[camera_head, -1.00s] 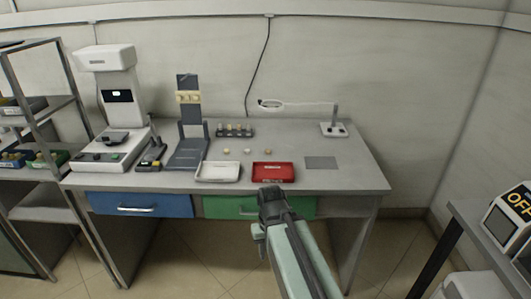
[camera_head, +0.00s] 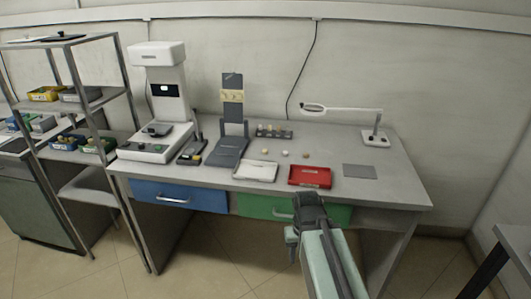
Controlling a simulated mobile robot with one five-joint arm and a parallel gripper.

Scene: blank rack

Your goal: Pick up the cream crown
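Three small crown-like pieces lie in a row on the grey table (camera_head: 330,150): a pale left one (camera_head: 265,151), a pale middle one (camera_head: 285,153) and a browner right one (camera_head: 305,155). They are too small to tell surely which is cream. A dark rack (camera_head: 275,134) behind them holds several small pale and yellowish pieces. My gripper (camera_head: 292,238) is at the end of my folded arm, low in front of the table and well apart from the crowns. Its fingers are too small and dark to tell open from shut.
A white tray (camera_head: 256,172) and a red tray (camera_head: 310,177) lie at the table's front edge. A grey stand (camera_head: 230,152) and white machine (camera_head: 155,149) stand left. A magnifier lamp (camera_head: 376,137) and grey mat (camera_head: 360,171) are right. Shelves (camera_head: 85,105) stand far left.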

